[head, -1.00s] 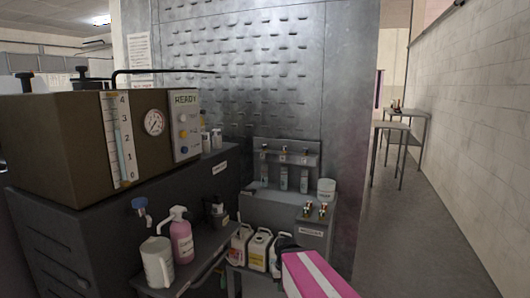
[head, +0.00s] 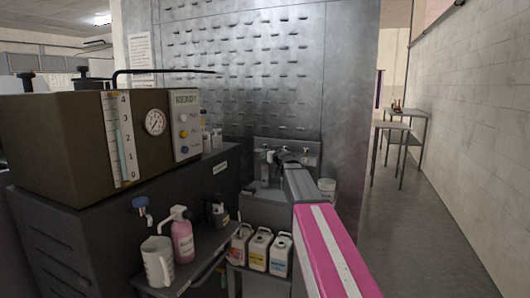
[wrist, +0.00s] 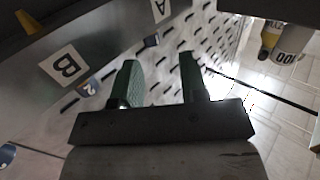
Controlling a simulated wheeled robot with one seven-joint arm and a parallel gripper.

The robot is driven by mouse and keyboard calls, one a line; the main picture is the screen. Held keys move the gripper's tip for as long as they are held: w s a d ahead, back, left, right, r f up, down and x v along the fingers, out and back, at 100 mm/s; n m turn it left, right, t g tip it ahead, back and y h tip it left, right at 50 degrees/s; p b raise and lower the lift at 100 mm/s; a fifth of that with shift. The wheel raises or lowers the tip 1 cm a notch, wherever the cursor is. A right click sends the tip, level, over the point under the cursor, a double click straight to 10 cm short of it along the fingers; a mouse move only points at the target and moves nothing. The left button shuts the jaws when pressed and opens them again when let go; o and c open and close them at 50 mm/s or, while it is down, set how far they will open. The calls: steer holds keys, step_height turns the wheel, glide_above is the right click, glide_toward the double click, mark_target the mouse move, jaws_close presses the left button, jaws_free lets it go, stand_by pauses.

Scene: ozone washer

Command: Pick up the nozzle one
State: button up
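My gripper (head: 287,156) is raised in front of the wall rack in the head view, its fingers too small there to read. In the wrist view its two green fingers (wrist: 160,82) stand apart with nothing between them. I cannot identify nozzle one in either current view. The small brass fittings on the grey stand are hidden behind my pink and grey arm. In the wrist view a grey rail carries a white plate marked B (wrist: 60,66) and another marked A (wrist: 160,10). A small blue tag marked 2 (wrist: 88,88) sits below B.
The wall rack (head: 311,148) is partly covered by my arm. A white tub (head: 327,184) stands right of it. Several jugs (head: 260,250) are low in front. A pink bottle (head: 182,240) and white pitcher (head: 157,262) stand at left. The right aisle (head: 420,220) is clear.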

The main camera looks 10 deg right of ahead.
steer(key=shift+t+h, duration=0.3)
steer(key=x, duration=0.4)
steer(key=d+r+x, duration=0.1)
steer(key=x, duration=0.6)
steer(key=shift+w+r, duration=0.35)
steer(key=shift+w, duration=0.25)
steer(key=shift+s, duration=0.1)
steer(key=c, duration=0.7)
